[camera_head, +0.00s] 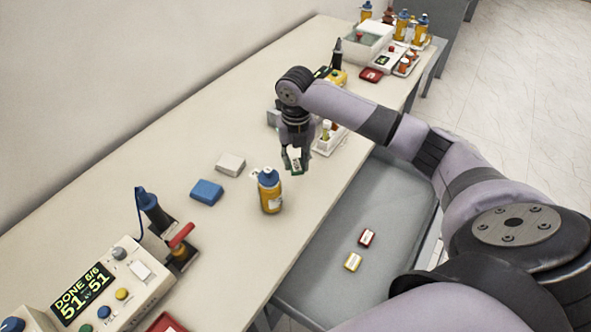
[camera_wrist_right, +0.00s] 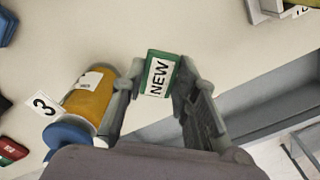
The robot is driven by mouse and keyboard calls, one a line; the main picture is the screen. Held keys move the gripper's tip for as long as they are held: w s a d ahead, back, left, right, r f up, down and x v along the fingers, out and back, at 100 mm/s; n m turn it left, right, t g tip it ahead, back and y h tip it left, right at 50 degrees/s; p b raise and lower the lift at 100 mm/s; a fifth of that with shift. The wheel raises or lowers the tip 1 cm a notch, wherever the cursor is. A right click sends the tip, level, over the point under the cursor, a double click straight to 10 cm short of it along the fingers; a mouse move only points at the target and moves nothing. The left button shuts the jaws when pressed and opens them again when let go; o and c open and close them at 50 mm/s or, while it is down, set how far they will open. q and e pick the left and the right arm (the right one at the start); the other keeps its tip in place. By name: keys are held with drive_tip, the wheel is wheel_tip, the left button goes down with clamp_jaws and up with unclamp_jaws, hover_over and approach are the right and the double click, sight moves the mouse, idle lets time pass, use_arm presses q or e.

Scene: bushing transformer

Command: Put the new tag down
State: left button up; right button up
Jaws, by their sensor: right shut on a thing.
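The new tag (camera_wrist_right: 161,74), a small green block with a white "NEW" label, sits between the fingertips of my right gripper (camera_wrist_right: 157,86) in the wrist view. In the head view, the green tag (camera_head: 296,165) shows at the tip of my right gripper (camera_head: 294,158), which points down over the bench. The gripper is shut on the tag. I cannot tell whether the tag touches the bench. An orange bottle (camera_head: 270,192) with a blue cap stands just left of and nearer than the gripper. My left gripper is in neither view.
A blue block (camera_head: 206,192) and a white block (camera_head: 230,164) lie left of the bottle. A white rack (camera_head: 328,138) stands right of the gripper. Red (camera_head: 367,238) and yellow (camera_head: 353,262) tags lie on the lower grey surface (camera_head: 330,285). A "3" card (camera_wrist_right: 42,104) is beside the bottle.

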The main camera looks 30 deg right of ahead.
sight(296, 181)
drive_tip(key=shift+f, duration=0.75)
wheel_tip(296, 181, down, 4)
drive_tip(key=shift+r+p, duration=0.25)
drive_tip(key=shift+p, duration=0.2)
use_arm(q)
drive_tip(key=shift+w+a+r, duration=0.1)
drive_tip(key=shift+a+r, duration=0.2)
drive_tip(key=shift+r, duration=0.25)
use_arm(e)
drive_tip(key=shift+f, duration=0.3)
drive_tip(key=shift+f, duration=0.1)
drive_tip(key=o, duration=0.8)
drive_tip(key=shift+o, duration=0.2)
use_arm(q)
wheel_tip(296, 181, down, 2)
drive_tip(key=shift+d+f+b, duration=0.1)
drive_tip(key=shift+b, duration=1)
use_arm(e)
wheel_tip(296, 181, up, 12)
drive_tip(key=shift+r, duration=0.15)
